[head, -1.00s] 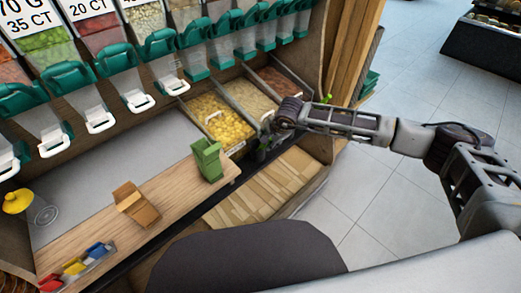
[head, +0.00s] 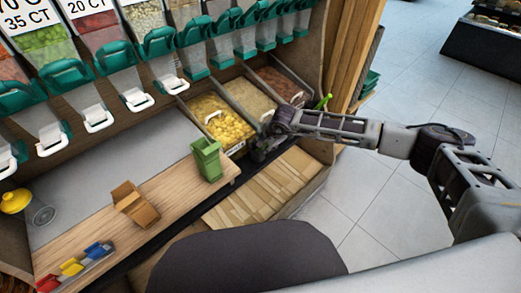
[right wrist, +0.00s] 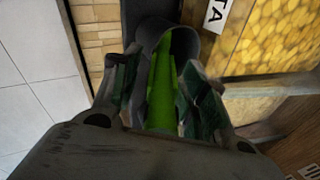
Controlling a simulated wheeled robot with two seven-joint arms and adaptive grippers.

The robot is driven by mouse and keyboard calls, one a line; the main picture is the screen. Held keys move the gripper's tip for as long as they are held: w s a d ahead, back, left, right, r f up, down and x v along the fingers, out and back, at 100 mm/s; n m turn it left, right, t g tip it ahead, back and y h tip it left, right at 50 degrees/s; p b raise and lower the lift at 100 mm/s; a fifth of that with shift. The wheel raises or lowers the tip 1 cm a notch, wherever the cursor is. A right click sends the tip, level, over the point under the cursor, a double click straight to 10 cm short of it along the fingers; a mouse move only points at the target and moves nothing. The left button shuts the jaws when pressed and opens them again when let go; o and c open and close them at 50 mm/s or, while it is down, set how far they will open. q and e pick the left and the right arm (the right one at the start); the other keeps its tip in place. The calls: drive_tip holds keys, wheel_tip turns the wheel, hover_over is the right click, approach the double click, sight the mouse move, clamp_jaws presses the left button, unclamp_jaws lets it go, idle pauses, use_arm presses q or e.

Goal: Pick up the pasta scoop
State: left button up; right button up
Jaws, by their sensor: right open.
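A bright green scoop handle, likely the pasta scoop (right wrist: 161,85), stands in a dark round holder (right wrist: 178,36) in the right wrist view. My right gripper (right wrist: 160,108) is open, with one finger on each side of the green handle. I cannot tell whether the fingers touch it. In the head view my right gripper (head: 258,153) is low at the front of the bins, beside the bin of yellow pasta (head: 222,122). It hides the scoop and holder there. My left gripper is not in view.
A label ending in "TA" (right wrist: 216,15) is on the bin front. A green container (head: 207,160) and a cardboard box (head: 135,205) stand on the wooden counter. Another green handle (head: 323,102) shows behind my right arm. Dispensers (head: 160,60) line the back.

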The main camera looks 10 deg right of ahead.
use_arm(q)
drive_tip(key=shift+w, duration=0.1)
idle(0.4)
use_arm(e)
clamp_jaws()
drive_tip(key=shift+r, duration=0.8)
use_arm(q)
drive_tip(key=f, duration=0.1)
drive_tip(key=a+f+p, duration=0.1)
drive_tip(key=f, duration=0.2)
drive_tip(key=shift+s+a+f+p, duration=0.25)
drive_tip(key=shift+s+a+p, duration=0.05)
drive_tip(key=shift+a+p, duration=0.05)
use_arm(e)
wheel_tip(320, 180, up, 16)
drive_tip(key=shift+r, duration=0.15)
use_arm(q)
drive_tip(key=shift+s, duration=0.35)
